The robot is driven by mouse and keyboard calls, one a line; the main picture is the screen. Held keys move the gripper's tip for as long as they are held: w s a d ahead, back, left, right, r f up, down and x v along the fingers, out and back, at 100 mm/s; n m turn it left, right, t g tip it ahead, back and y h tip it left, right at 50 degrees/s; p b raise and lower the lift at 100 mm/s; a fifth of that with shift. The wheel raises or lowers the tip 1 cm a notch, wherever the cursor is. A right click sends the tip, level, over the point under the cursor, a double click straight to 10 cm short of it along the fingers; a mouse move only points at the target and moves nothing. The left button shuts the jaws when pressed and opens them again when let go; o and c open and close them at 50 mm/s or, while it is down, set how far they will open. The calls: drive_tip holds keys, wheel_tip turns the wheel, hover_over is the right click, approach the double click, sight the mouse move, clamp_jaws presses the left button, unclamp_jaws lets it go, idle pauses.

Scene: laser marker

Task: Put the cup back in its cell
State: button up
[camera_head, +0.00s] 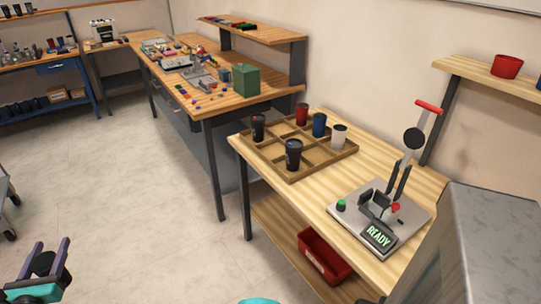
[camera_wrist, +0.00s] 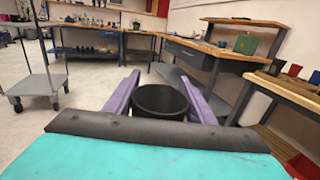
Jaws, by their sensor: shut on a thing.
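My gripper (camera_head: 50,252) is at the lower left of the head view, over the floor and well away from the bench. It is shut on a black cup (camera_head: 42,264). In the wrist view the black cup (camera_wrist: 160,101) sits between my two purple fingers, and its dark round top faces the camera. The wooden tray with cells (camera_head: 264,171) lies on the near bench. Several cups stand in it: black cups (camera_head: 293,155) at the front and back left, a red cup (camera_head: 302,115), a blue cup (camera_head: 319,124) and a white cup (camera_head: 339,137). Some cells are empty.
The laser marker (camera_head: 380,214) with a READY display stands right of the tray on the bench (camera_head: 320,194). A red bin (camera_head: 323,256) is on the lower shelf. A cluttered bench (camera_head: 250,97) stands behind. A wheeled cart (camera_wrist: 40,84) is at left. Open floor lies between.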

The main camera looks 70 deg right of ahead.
drive_tip(key=w+d+r+m+g+h, duration=0.1)
drive_tip(key=d+g, duration=0.1)
drive_tip(key=d, duration=0.9)
drive_tip(key=w+d+r+m+g+h, duration=0.1)
drive_tip(key=w+d+m+g, duration=0.1)
drive_tip(key=d, duration=0.9)
drive_tip(key=s+d+r+m+g+h, duration=0.1)
drive_tip(key=s+d+g, duration=0.15)
drive_tip(key=d, duration=0.85)
drive_tip(key=s+d+r+m+g, duration=0.15)
drive_tip(key=s+d, duration=0.25)
drive_tip(key=d, duration=0.8)
drive_tip(key=s+d+r+m+g, duration=0.2)
drive_tip(key=s+d+r+g, duration=0.1)
drive_tip(key=s+d, duration=1.3)
drive_tip(key=s+d+r+m+g+p, duration=0.1)
drive_tip(key=s+d+r+m+g, duration=0.1)
drive_tip(key=s+d, duration=1.4)
drive_tip(key=shift+s+d+r+g, duration=0.3)
drive_tip(key=shift+d+r+g, duration=0.4)
drive_tip(key=shift+d+r, duration=0.4)
drive_tip(key=shift+d+f, duration=0.15)
drive_tip(key=shift+f, duration=0.05)
wheel_tip(320, 180, down, 6)
